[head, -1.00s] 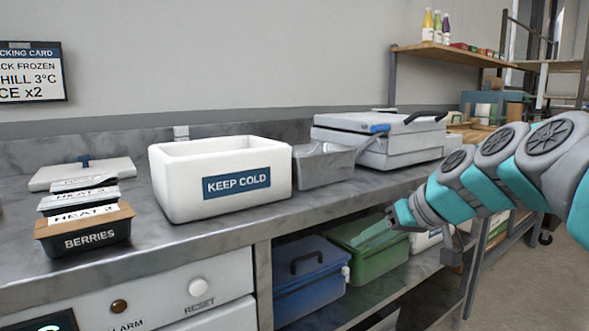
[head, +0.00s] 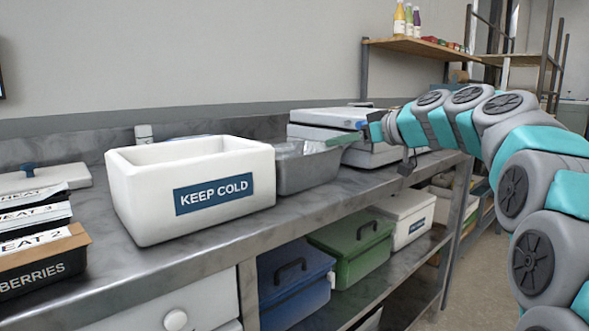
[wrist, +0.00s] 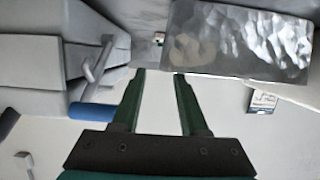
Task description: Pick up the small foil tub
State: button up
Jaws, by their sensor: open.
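The same bin (wrist: 185,68) lies just beyond and right of the fingertips. It holds shiny, crinkled silvery stuff (wrist: 250,40). I cannot make out a separate small foil tub there. At the far left of the head view is a stack of dark labelled tubs (head: 40,262), one marked BERRIES.
A white KEEP COLD box (head: 140,210) stands left of the bin. The pale machine, with a blue-ended handle (wrist: 92,110), is close to the fingers' left. Blue (head: 292,290) and green (head: 350,255) lidded boxes sit on the lower shelf. The front counter strip is clear.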

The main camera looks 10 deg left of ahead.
jog(key=x, duration=0.4)
jog(key=shift+w+a+f+p, duration=0.15)
jog(key=shift+a+p, duration=0.1)
jog(key=shift+p, duration=0.1)
jog(key=shift+c, duration=0.2)
grip_shut()
dwell(0.8)
